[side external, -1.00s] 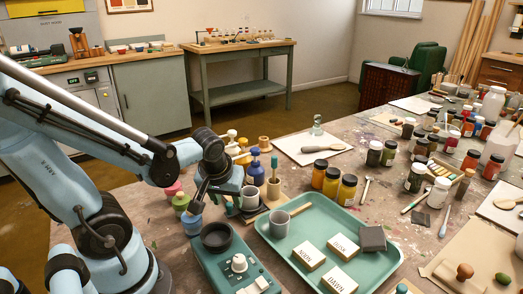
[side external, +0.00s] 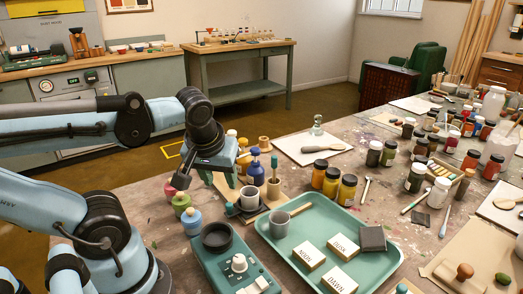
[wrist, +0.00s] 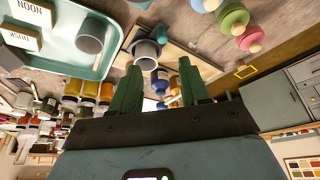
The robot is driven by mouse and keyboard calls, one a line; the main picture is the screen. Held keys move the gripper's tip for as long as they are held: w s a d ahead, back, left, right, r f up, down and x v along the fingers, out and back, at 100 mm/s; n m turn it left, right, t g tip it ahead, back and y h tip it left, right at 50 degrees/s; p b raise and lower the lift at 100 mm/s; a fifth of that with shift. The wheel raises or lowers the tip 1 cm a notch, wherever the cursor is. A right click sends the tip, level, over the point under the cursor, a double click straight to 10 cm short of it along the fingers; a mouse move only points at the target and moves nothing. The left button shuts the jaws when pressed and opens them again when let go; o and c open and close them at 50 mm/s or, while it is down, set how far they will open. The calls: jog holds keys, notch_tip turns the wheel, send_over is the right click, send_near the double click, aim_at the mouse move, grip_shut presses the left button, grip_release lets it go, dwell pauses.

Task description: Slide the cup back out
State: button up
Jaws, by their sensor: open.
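A grey cup (side external: 250,198) stands upright on a dark square pad on a wooden board, left of the tray. It also shows upside down in the wrist view (wrist: 146,52), just beyond my fingertips. My gripper (side external: 205,180) is raised above and left of the first cup. In the wrist view, its two green fingers (wrist: 160,72) are spread apart with nothing held between them.
A teal device with a black round dish (side external: 216,237) stands in front of the cup. Pink, green and blue knobbed jars (side external: 191,220) lie left of it, bottles (side external: 256,170) behind. The tray holds labelled blocks (side external: 344,248). Air above the cup is free.

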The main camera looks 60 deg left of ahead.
jog(key=shift+s+d+r, duration=0.15)
jog(key=shift+s+r, duration=0.05)
jog(key=shift+r, duration=0.3)
jog(key=w+d+f+m+t+h, duration=0.1)
jog(key=w+d+m+t+h, duration=0.2)
jog(key=w+d+m, duration=0.3)
jog(key=m+t, duration=0.1)
jog(key=m, duration=0.2)
jog(key=shift+w, duration=0.2)
